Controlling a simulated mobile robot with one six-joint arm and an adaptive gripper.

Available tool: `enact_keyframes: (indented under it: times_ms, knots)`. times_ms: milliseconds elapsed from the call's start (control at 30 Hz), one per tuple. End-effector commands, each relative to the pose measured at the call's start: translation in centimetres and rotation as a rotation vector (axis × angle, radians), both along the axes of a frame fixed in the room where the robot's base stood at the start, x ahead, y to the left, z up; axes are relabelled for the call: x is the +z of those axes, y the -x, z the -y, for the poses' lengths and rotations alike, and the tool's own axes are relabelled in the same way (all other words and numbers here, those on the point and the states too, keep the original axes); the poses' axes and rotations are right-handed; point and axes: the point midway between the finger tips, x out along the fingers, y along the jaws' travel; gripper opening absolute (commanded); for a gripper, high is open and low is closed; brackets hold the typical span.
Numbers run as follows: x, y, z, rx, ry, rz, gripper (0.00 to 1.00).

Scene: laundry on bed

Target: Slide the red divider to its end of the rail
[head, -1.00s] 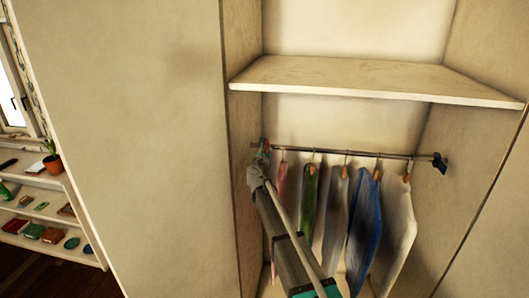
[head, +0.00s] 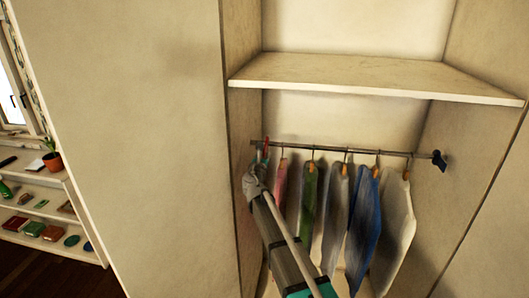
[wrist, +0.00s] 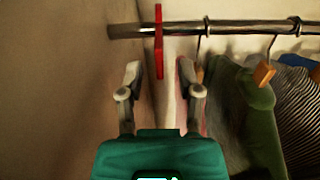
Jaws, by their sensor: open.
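The red divider (head: 266,149) is a thin upright piece on the metal rail (head: 335,150), near the rail's left end by the closet's left wall. In the wrist view the red divider (wrist: 159,45) hangs across the rail (wrist: 230,27), a little in from the wall. My gripper (head: 250,178) is below and in front of it in the head view. In the wrist view my gripper (wrist: 160,78) is open and empty, with the fingertips on either side of the divider's lower end. I cannot tell the depth between them.
A pink garment (head: 280,185) hangs close right of my gripper, then a green one (head: 308,200) and several more. A dark piece (head: 439,160) sits at the rail's right end. A shelf (head: 370,82) spans above. The closet's left wall (wrist: 55,90) is close.

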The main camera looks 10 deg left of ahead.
Motion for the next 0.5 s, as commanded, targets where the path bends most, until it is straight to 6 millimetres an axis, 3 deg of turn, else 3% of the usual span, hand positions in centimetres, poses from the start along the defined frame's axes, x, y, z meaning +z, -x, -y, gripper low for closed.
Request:
enact_keyframes:
  times_ms: [33, 200, 500]
  knots:
    - [0.0, 1.3, 0.1, 0.001, 0.000, 0.000, 0.46]
    - [0.0, 3.7, -0.1, 0.002, 0.000, 0.000, 0.46]
    - [0.0, 5.8, -0.2, 0.000, 0.000, 0.000, 0.46]
